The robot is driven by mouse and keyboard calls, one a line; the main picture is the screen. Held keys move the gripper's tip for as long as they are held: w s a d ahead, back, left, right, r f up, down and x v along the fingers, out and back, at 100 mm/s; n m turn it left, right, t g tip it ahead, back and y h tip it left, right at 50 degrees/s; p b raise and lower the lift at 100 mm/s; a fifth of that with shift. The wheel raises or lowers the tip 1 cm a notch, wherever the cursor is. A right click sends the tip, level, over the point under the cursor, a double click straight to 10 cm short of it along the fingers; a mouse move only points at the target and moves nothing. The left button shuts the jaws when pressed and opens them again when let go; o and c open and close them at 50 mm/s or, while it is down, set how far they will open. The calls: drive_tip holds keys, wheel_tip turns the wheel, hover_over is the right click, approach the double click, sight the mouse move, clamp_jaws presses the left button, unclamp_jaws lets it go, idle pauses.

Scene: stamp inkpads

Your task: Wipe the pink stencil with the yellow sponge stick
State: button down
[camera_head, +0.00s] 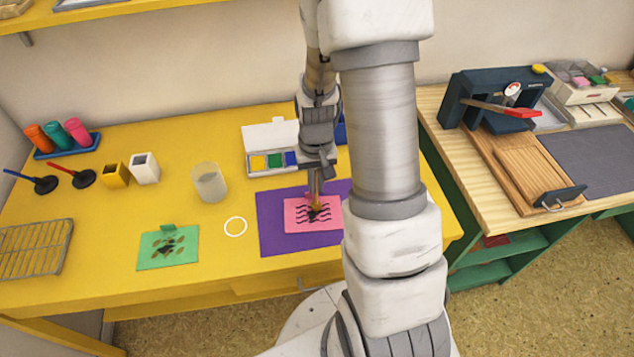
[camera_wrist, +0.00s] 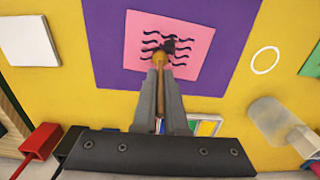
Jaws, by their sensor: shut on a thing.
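The pink stencil (camera_head: 328,217), with black wavy lines, lies flat on the purple mat (camera_head: 275,240). It also shows in the wrist view (camera_wrist: 198,62). My gripper (camera_head: 315,178) is above the stencil, its fingers shut on the thin brown handle of the yellow sponge stick (camera_wrist: 160,60). The stick points down. Its yellow tip is over the middle of the stencil, by a dark smudge (camera_wrist: 170,46) among the lines. The tip looks to be at or very near the surface; I cannot tell if it touches.
An open ink pad box (camera_head: 260,168) stands behind the mat. A translucent cup (camera_head: 209,184), a white ring (camera_head: 235,227) and a green stencil (camera_head: 180,253) are to the left. A wire rack (camera_head: 35,250) is at far left. Yellow table between them is bare.

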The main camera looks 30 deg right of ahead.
drive_tip(key=shift+w+a, duration=0.2)
drive_tip(key=shift+a, duration=0.3)
drive_tip(key=shift+a, duration=0.1)
drive_tip(key=shift+s+d, duration=0.3)
drive_tip(key=shift+d, duration=0.4)
drive_tip(key=shift+a, duration=0.15)
drive_tip(key=shift+w+a, duration=0.3)
drive_tip(key=shift+a, duration=0.15)
drive_tip(key=shift+a, duration=0.1)
